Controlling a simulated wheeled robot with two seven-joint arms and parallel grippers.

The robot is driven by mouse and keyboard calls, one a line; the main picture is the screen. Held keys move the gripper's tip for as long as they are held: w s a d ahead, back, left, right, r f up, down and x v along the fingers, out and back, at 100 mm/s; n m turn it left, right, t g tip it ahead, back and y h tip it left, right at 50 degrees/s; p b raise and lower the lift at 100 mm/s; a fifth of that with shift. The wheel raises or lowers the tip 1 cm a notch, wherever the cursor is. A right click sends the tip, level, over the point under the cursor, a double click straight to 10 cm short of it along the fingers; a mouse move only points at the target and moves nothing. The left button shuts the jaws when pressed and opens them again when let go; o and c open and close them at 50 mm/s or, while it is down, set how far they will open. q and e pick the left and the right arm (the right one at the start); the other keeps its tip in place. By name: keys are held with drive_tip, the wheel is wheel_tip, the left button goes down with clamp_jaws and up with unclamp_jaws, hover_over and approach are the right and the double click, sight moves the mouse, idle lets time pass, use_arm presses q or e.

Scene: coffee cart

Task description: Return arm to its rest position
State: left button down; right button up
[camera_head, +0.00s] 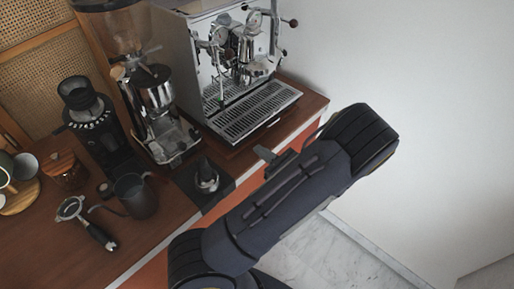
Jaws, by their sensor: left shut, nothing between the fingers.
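My left arm (285,195) crosses the lower middle of the view, in front of the cart's front edge. Its forearm runs from the bottom up to the right. My left gripper (267,155) shows only as a small grey part at the forearm's upper side, near the counter edge, below the drip tray. It is shut and empty; the rest of it is hidden behind the arm. My right gripper is not in view.
The wooden counter (150,225) holds an espresso machine (180,60), a grinder (155,95), a black grinder (90,120), a dark pitcher (136,196), a portafilter (88,220) and a tamper (206,178). Cups (22,168) stand at the left. A white wall and open floor (330,255) lie at the right.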

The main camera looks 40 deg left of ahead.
use_arm(q)
drive_tip(key=d+b, duration=0.1)
drive_tip(key=d, duration=0.7)
drive_tip(key=shift+s+d+f+b, duration=0.15)
drive_tip(key=shift+s+d+b, duration=0.1)
drive_tip(key=shift+d+b, duration=0.15)
drive_tip(key=s+a+r+n+g+h, duration=0.15)
drive_tip(key=s+n+g+h, duration=0.35)
drive_tip(key=s+n+h, duration=0.65)
drive_tip(key=s+d+r+n+t+h, duration=0.5)
drive_tip(key=d+r+n+t+h, duration=0.1)
drive_tip(key=r+n+t+h, duration=0.3)
drive_tip(key=shift+s+h, duration=0.35)
drive_tip(key=shift+h, duration=0.3)
